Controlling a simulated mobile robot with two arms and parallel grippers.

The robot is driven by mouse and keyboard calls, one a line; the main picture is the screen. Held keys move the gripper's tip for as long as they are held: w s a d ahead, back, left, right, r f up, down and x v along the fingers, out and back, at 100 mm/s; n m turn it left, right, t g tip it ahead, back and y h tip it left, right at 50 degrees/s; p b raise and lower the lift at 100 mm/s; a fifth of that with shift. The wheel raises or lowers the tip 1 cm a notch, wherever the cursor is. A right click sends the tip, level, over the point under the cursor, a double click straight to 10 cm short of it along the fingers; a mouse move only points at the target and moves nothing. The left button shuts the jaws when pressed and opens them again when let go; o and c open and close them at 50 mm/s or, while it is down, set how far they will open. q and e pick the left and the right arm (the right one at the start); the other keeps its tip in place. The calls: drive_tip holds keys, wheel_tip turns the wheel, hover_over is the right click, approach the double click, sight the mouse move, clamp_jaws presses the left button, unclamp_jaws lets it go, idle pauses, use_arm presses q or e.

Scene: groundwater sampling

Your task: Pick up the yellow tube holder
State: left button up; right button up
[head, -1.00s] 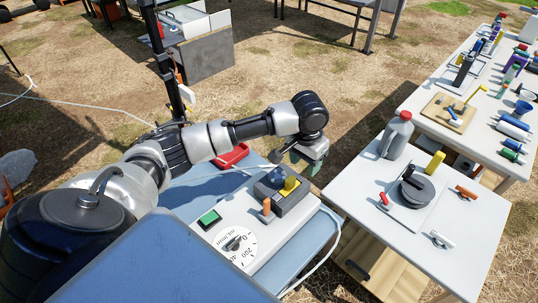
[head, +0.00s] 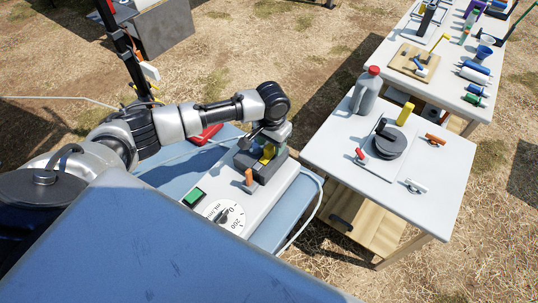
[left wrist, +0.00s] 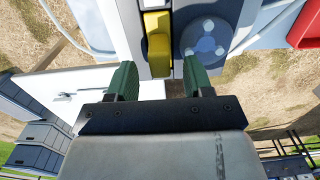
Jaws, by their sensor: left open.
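The yellow tube holder (head: 268,152) is a small yellow piece on the grey pump head of a white pump box. It also shows in the left wrist view (left wrist: 158,45), upright in a grey slot beside a round blue-grey rotor (left wrist: 204,38). My left gripper (head: 262,138) is close over the pump head and partly hides it in the head view. In the left wrist view its two green finger pads (left wrist: 158,80) are apart, with nothing between them, and the yellow piece lies just ahead of the gap. My right gripper is not in view.
A red tray (head: 207,134) lies behind. The right table (head: 335,150) holds a grey jug, a black reel and another yellow block (head: 405,114).

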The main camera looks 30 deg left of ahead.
use_arm(q)
drive_tip(key=shift+a+f, duration=0.1)
drive_tip(key=shift+f, duration=0.3)
drive_tip(key=shift+c, duration=0.5)
clamp_jaws()
